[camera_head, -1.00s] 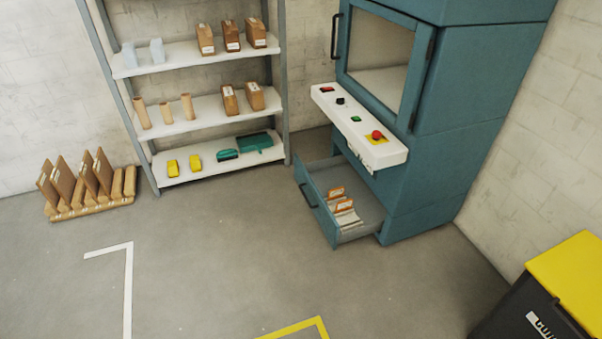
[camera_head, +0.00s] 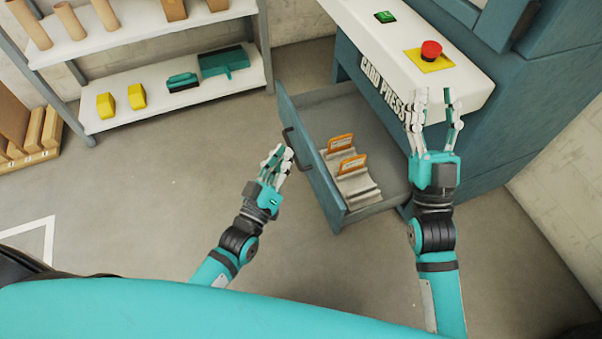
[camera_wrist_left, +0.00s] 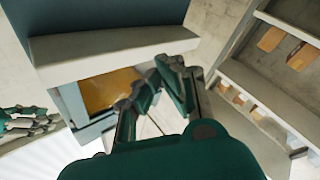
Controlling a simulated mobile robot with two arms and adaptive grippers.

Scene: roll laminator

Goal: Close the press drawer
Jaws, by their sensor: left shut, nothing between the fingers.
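The press drawer (camera_head: 322,190) stands pulled out from the teal card press (camera_head: 385,85), with its dark handle (camera_head: 297,150) on the front face. Orange-tabbed items lie inside it. My left gripper (camera_head: 277,157) is shut and empty, just left of the drawer front near the handle. I cannot tell if it touches. My right gripper (camera_head: 434,105) is open and empty at the front of the white control panel (camera_head: 400,55), right of the open drawer. In the left wrist view, the left gripper's fingers (camera_wrist_left: 150,90) show in front of the press.
The panel bears a red button (camera_head: 431,50) on a yellow plate and a green button (camera_head: 385,16). A shelf rack (camera_head: 215,95) stands at the left with yellow and teal items on its low shelf. The floor left of the drawer is clear.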

